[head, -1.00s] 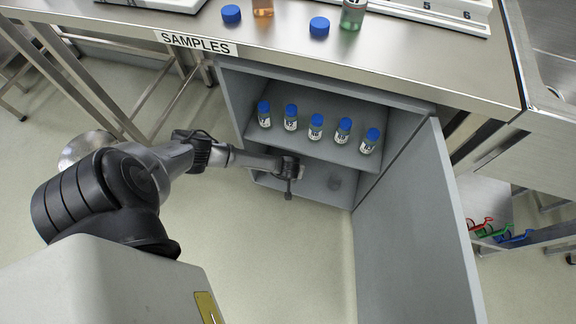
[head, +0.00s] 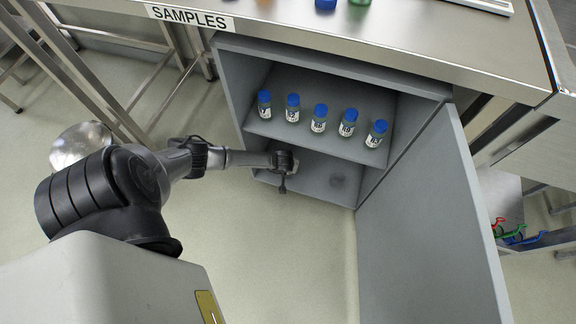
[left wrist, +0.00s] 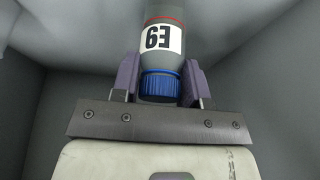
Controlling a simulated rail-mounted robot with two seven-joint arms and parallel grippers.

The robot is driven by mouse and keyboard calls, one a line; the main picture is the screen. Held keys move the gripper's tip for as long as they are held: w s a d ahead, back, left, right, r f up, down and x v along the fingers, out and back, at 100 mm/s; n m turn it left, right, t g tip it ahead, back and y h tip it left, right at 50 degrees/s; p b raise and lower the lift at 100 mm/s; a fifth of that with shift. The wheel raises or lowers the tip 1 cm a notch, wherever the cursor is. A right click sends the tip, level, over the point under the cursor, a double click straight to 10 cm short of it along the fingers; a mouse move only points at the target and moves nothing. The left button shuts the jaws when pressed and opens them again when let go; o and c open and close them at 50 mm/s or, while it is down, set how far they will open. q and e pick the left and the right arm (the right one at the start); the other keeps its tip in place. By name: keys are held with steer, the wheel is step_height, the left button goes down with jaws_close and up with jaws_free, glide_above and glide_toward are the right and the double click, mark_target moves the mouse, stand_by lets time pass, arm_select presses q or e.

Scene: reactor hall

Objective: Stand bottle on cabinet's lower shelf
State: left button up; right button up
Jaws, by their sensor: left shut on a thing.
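In the head view my left gripper (head: 288,162) is inside the grey open cabinet (head: 228,90), below the upper shelf, at the left of the lower compartment. The held bottle cannot be made out there. The lower shelf (head: 318,186) is bare apart from a dark round patch at its right. Whether the bottle touches it, I cannot tell. My right gripper is out of view.
Several blue-capped bottles (head: 319,118) stand in a row on the upper shelf (head: 335,95), above my gripper. The cabinet door (head: 430,220) stands open at the right. The steel bench top (head: 400,50) with a SAMPLES label (head: 190,17) overhangs the cabinet.

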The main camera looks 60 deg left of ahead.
arm_select(q)
steer(key=o, duration=0.9)
